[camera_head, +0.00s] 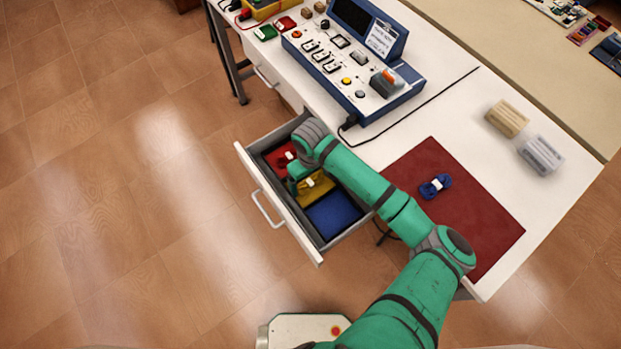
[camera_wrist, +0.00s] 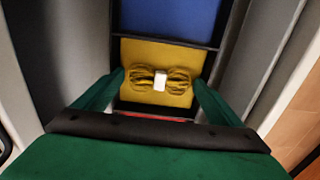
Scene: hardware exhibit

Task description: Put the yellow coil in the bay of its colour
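The yellow coil (camera_wrist: 176,82), with a white band round its middle, is over the yellow bay (camera_wrist: 150,50) of the open drawer. It also shows in the head view (camera_head: 313,180). My gripper (camera_wrist: 158,78) points down into the drawer with one green finger beside each end of the coil. The fingers are wide apart, with a narrow gap seen at the left end, so it looks open. The coil seems to lie on the bay floor; exact contact is hard to judge. In the head view my arm partly hides the drawer.
The drawer (camera_head: 296,230) also has a red bay (camera_head: 272,160) holding a red coil (camera_head: 285,159), and an empty blue bay (camera_head: 333,215). A blue coil (camera_head: 435,187) lies on the dark red mat (camera_head: 455,215). A control console (camera_head: 350,60) stands on the white table.

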